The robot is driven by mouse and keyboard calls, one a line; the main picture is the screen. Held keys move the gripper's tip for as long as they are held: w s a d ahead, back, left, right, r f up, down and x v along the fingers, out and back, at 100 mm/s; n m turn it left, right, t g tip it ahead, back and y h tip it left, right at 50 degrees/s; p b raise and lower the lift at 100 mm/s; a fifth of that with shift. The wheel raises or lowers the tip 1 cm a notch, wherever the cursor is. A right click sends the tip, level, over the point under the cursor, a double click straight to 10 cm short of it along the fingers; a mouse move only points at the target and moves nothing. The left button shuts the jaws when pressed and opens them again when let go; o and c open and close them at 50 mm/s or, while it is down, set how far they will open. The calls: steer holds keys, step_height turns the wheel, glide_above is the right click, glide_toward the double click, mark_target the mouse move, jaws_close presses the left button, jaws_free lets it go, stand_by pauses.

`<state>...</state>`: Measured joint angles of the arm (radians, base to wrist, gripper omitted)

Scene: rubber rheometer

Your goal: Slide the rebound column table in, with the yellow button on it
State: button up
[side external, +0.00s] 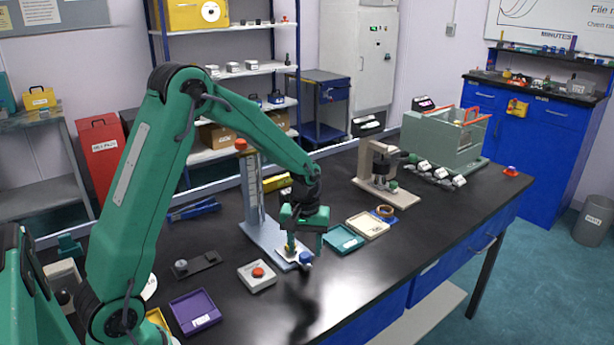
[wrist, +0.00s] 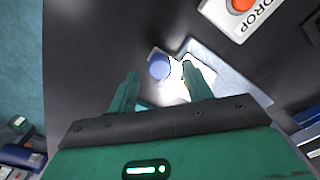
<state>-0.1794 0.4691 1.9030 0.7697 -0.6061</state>
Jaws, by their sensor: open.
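The rebound column (side external: 253,195) stands upright on a light-blue base (side external: 262,236). Its white table (side external: 287,254) lies at the near end of that base, with a blue knob (side external: 306,257) at its outer end. In the wrist view the white table (wrist: 174,84) and blue knob (wrist: 159,66) show between and beyond my fingers. A small yellow spot (wrist: 186,88), probably the yellow button, shows beside the right finger, which partly hides it. My gripper (side external: 305,243) is open and empty, pointing down just above the table and knob. Contact cannot be told.
A white DROP box with a red button (side external: 257,274) stands left of the table. A teal tray (side external: 343,240) and a cream tray (side external: 368,226) lie to the right, a purple tray (side external: 195,311) at the near left. The black bench in front of the knob is clear.

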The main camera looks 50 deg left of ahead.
steer(key=shift+f, duration=0.9)
jaws_close()
steer(key=a, duration=1.1)
steer(key=shift+a+r, duration=0.1)
steer(key=shift+a, duration=0.25)
jaws_free()
steer(key=shift+d, duration=0.1)
